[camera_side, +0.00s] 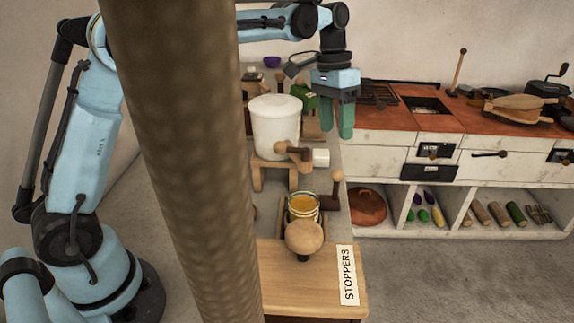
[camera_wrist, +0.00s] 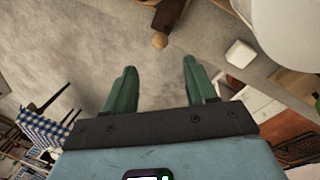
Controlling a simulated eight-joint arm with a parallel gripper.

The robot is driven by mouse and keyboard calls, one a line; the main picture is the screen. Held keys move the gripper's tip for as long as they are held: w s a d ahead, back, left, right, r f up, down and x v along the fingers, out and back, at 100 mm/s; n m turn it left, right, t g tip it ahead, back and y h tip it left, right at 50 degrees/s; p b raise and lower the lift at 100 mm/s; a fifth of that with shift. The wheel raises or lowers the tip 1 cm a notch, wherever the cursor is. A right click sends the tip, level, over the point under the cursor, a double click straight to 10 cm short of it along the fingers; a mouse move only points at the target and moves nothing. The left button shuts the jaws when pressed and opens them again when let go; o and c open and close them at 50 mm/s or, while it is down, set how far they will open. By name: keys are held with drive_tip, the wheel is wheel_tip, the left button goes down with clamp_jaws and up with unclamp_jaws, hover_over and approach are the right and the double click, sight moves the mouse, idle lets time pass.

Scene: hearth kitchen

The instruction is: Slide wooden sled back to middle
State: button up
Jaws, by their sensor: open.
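What looks like the wooden sled (camera_side: 287,226) is a dark wooden piece low on the counter, with a round wooden knob (camera_side: 304,237) at its near end. A glass jar (camera_side: 303,204) with amber contents stands on or just behind it, and the knob and jar hide much of it. My gripper (camera_side: 337,131) hangs fingers down, open and empty, beyond the jar and right of the white pot. The wrist view shows its two green fingers (camera_wrist: 160,68) apart with nothing between them. I cannot identify the sled in the wrist view.
A white pot (camera_side: 275,128) stands on a wooden stand, with a dark-handled wooden tap (camera_side: 293,154) and a white block (camera_side: 321,158) beside it. A ball-tipped lever (camera_side: 337,188) rises at the counter's right edge. A STOPPERS label (camera_side: 347,275) lies on the near wooden top.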

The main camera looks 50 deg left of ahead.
sight(337, 170)
drive_tip(key=f, duration=0.3)
drive_tip(key=d+f, duration=0.1)
drive_tip(key=f, duration=0.2)
drive_tip(key=d+f, duration=0.1)
drive_tip(key=f, duration=0.3)
drive_tip(key=shift+s+f, duration=0.1)
drive_tip(key=shift+s, duration=0.1)
drive_tip(key=shift+c, duration=0.3)
clamp_jaws()
